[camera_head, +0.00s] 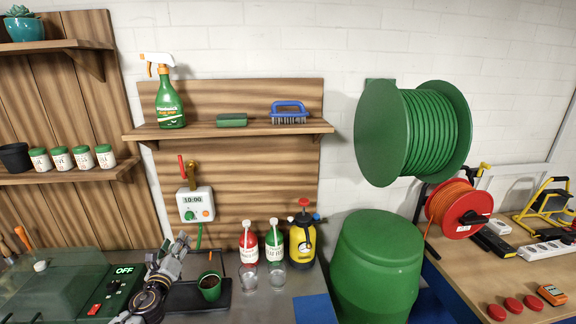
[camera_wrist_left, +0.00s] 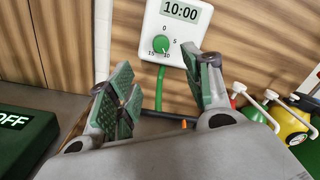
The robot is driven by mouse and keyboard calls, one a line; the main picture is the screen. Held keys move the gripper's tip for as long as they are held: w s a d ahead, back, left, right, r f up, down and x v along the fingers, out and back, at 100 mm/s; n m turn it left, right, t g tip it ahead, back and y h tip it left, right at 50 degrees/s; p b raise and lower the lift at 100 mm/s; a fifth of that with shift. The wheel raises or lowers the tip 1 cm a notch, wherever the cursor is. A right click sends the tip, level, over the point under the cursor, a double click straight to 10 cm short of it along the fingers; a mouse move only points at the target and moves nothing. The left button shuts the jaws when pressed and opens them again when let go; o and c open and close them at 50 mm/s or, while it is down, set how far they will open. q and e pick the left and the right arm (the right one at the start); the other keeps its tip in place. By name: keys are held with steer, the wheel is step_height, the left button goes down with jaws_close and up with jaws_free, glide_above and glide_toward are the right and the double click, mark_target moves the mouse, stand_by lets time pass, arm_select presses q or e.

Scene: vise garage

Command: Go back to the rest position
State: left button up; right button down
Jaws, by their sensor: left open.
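My left gripper (camera_head: 180,244) is above the grey worktop, in front of the wooden back panel and left of a small dark pot (camera_head: 209,286). Its two padded fingers stand apart with nothing between them in the left wrist view (camera_wrist_left: 163,92). A white timer box (camera_head: 195,205) reading 10:00, with a green knob, hangs on the panel above and behind the gripper. The timer also shows in the left wrist view (camera_wrist_left: 178,28), beyond the fingertips and apart from them. My right gripper is in neither view.
A green machine (camera_head: 72,284) marked OFF stands to the left of my arm. Red (camera_head: 248,243) and green (camera_head: 274,245) bottles and a yellow sprayer (camera_head: 302,242) stand to the right. A large green barrel (camera_head: 376,265) is further right. A wooden shelf (camera_head: 228,130) juts out above.

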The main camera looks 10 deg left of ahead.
arm_select(q)
steer(key=s+d+f+n+g+h, duration=0.1)
steer(key=s+d+f+n+g, duration=0.4)
steer(key=s+d+n, duration=0.35)
steer(key=s+d+f+n+g+h, duration=0.2)
steer(key=s+d+f+n+g, duration=0.3)
steer(key=s+n, duration=0.55)
steer(key=s+d+f+n+g+h, duration=0.1)
steer(key=s+d+f+n+g, duration=0.3)
steer(key=s+d+n, duration=0.6)
steer(key=s+a+f+m+g, duration=0.1)
steer(key=s+f+m, duration=0.1)
steer(key=f, duration=1.4)
steer(key=s+a+f+m+g, duration=0.1)
steer(key=s+f+m, duration=0.15)
steer(key=f, duration=1.45)
steer(key=s+a+f, duration=0.2)
steer(key=s+f, duration=0.7)
steer(key=s, duration=0.2)
steer(key=s+a+f+g, duration=0.1)
steer(key=s+f, duration=0.9)
steer(key=s, duration=0.1)
steer(key=shift+s+a+f+n, duration=0.2)
steer(key=shift+s+a+n, duration=0.05)
steer(key=shift+a+n, duration=0.15)
